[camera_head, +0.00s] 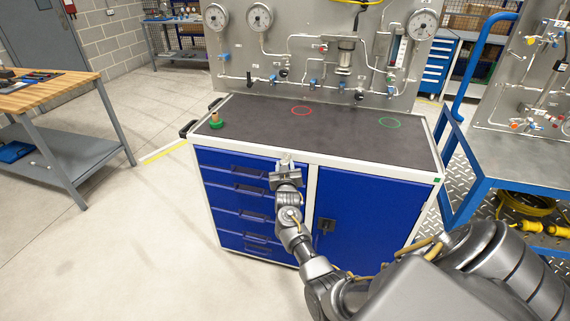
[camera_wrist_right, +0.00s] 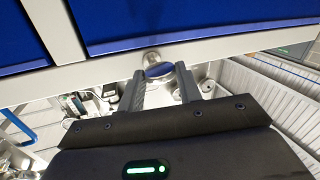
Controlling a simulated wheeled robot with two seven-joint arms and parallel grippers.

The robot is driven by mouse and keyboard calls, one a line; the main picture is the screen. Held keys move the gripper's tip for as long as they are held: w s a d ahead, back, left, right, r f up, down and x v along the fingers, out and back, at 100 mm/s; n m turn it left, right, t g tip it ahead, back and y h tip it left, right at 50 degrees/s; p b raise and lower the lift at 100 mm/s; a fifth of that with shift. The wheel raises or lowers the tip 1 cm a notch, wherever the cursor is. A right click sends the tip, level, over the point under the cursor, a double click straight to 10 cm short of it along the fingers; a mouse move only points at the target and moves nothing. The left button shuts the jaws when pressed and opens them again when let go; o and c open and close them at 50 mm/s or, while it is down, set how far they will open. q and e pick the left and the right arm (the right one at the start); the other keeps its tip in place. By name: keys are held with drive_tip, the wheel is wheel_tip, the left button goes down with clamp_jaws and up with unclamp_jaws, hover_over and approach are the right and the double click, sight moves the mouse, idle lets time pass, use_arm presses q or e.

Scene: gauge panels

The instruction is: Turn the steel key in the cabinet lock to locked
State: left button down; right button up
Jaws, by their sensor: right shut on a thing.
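My right gripper (camera_head: 285,165) is at the top front edge of the blue cabinet (camera_head: 366,208), near the line between the drawers and the door. In the right wrist view its fingers (camera_wrist_right: 166,84) stand on either side of the steel key (camera_wrist_right: 158,70) and are shut on it. The key's round bow shows between the fingertips, in front of the round lock (camera_wrist_right: 151,56) in the pale frame. The gripper hides the key and lock in the head view. I cannot read any lock marking. My left gripper is not in view.
The dark cabinet top (camera_head: 255,125) carries a green-based object (camera_head: 216,121) at its left, a red ring (camera_head: 301,110) and a green ring (camera_head: 389,123). A gauge panel (camera_head: 300,45) stands behind. A wooden workbench (camera_head: 50,93) is at the left, with open floor between.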

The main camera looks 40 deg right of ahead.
drive_tip(key=n+p, duration=0.2)
drive_tip(key=n+g+p, duration=0.1)
drive_tip(key=p, duration=0.1)
drive_tip(key=shift+r+n, duration=0.4)
drive_tip(key=n+g+p, duration=0.1)
drive_tip(key=n+p, duration=0.2)
drive_tip(key=shift+w+a+g, duration=0.1)
drive_tip(key=shift+w+g, duration=0.05)
drive_tip(key=shift+g, duration=0.15)
drive_tip(key=n+g+p, duration=0.1)
drive_tip(key=n+p, duration=0.1)
drive_tip(key=shift+w+n, duration=0.1)
drive_tip(key=shift+n, duration=0.2)
drive_tip(key=n+g, duration=0.1)
drive_tip(key=n+g+h, duration=0.1)
drive_tip(key=n, duration=0.1)
drive_tip(key=shift+w+a+f, duration=0.1)
drive_tip(key=shift+a+f, duration=0.05)
drive_tip(key=shift+n, duration=0.3)
drive_tip(key=o, duration=1)
